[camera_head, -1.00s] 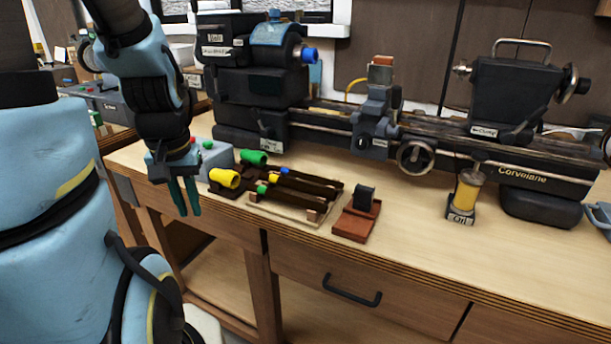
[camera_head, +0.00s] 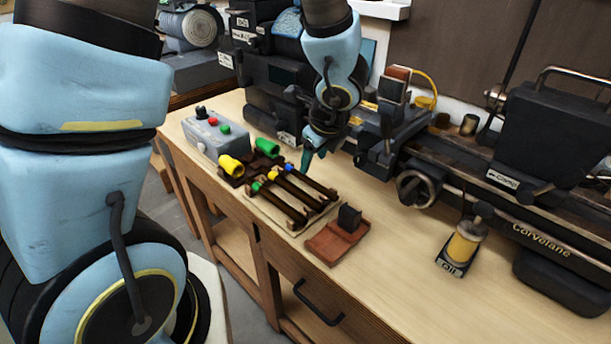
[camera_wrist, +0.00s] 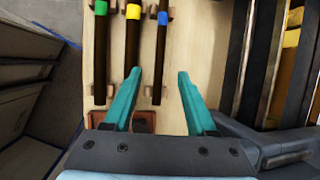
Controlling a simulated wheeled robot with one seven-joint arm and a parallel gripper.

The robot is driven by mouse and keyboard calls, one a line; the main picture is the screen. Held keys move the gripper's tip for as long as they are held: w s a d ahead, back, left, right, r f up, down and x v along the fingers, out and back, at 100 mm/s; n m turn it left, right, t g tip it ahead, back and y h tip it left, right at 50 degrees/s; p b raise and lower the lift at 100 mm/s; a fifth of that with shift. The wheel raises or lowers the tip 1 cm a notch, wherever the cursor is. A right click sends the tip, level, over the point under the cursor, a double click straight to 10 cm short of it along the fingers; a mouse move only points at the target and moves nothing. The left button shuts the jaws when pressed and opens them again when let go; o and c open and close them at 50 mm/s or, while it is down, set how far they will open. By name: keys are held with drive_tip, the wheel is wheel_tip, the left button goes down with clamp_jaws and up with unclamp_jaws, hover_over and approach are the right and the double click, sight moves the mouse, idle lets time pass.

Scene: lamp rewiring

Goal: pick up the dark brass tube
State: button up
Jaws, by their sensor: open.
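Three dark brown tubes lie side by side on a wooden rack (camera_head: 262,207). One has a green band (camera_wrist: 101,8), one a yellow band (camera_wrist: 133,11) and one a blue band (camera_wrist: 163,18). All look equally dark, so I cannot tell which is the dark brass tube. My gripper (camera_wrist: 160,71) is open and empty. In the wrist view the blue-banded tube (camera_wrist: 160,60) runs between the fingers, nearer the left one. The left fingertip overlaps the yellow-banded tube (camera_wrist: 131,50). In the head view my gripper (camera_head: 306,160) is at the rack's far side, apparently above it.
A yellow piece (camera_head: 231,166) and a green piece (camera_head: 267,147) sit at the rack's left end. A grey button box (camera_head: 214,135) stands beyond. A reddish-brown stand with a black block (camera_head: 349,217) is to the right. The lathe (camera_head: 440,160) stands close behind my gripper.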

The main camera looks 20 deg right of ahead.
sight(307, 177)
drive_tip(key=b+x, duration=0.1)
drive_tip(key=x, duration=0.7)
drive_tip(key=shift+w+f, duration=0.2)
drive_tip(key=shift+f, duration=0.05)
drive_tip(key=shift+a, duration=0.1)
clamp_jaws()
